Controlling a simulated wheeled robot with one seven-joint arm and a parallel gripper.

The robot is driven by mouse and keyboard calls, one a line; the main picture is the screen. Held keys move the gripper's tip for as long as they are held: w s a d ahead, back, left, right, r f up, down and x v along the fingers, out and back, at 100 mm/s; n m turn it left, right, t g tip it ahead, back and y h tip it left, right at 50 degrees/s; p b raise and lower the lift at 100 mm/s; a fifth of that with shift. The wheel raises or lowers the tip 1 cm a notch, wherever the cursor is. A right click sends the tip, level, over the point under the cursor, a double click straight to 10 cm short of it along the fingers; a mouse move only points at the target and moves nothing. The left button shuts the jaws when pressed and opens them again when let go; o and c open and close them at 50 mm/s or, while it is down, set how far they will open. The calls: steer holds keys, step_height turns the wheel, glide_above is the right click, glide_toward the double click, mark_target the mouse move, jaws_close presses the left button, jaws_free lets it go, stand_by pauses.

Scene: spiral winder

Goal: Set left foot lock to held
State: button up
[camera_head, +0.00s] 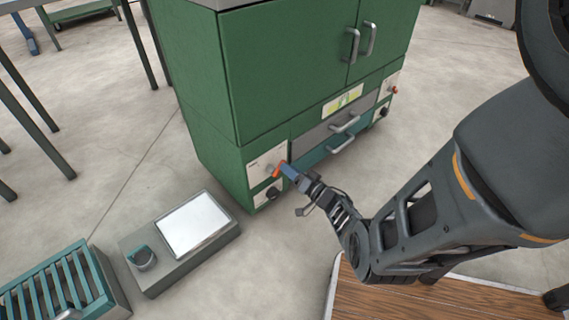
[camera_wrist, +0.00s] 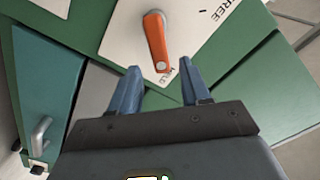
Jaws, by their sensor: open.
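The left foot lock is an orange lever (camera_wrist: 157,42) on a white plate (camera_wrist: 118,38) low on the green cabinet. In the head view the lever (camera_head: 277,169) is small and partly behind my fingers. The plate has the words FREE, at its upper right in the wrist view, and HELD, beside the lever's lower end. That lower end lies close to HELD. My gripper (camera_wrist: 160,68) is open, its two blue fingers either side of the lever's lower end in the picture. Contact cannot be told. My gripper (camera_head: 288,170) also shows at the cabinet's left front corner.
The green cabinet (camera_head: 275,75) has two doors and lower drawers with handles (camera_head: 342,144). A second orange lever (camera_head: 393,90) is at its right. A grey box with a white panel (camera_head: 194,224) and a teal slatted crate (camera_head: 55,290) stand left. Floor between is clear.

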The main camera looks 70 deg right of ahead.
steer(key=shift+v, duration=1.7)
steer(key=s+a+r+n+y, duration=0.1)
steer(key=a+r+n, duration=0.25)
steer(key=a, duration=0.65)
steer(key=s+a+r+n+y, duration=0.15)
steer(key=a+n, duration=0.25)
steer(key=a, duration=0.7)
steer(key=s+a+r+n+y, duration=0.2)
steer(key=s+a+r, duration=0.1)
steer(key=a+r, duration=0.45)
steer(key=s+a+r+n+y, duration=0.2)
steer(key=s+a+r+n, duration=0.15)
steer(key=a+r, duration=0.4)
steer(key=s+a+r+n+y+p, duration=0.1)
steer(key=s+a+r+y, duration=0.1)
steer(key=r, duration=0.5)
steer(key=s+a+r+n+y+p, duration=0.1)
steer(key=s+a+r, duration=0.15)
steer(key=r, duration=0.35)
step_height(320, 180, up, 25)
steer(key=p, duration=2.4)
steer(key=shift+w, duration=0.4)
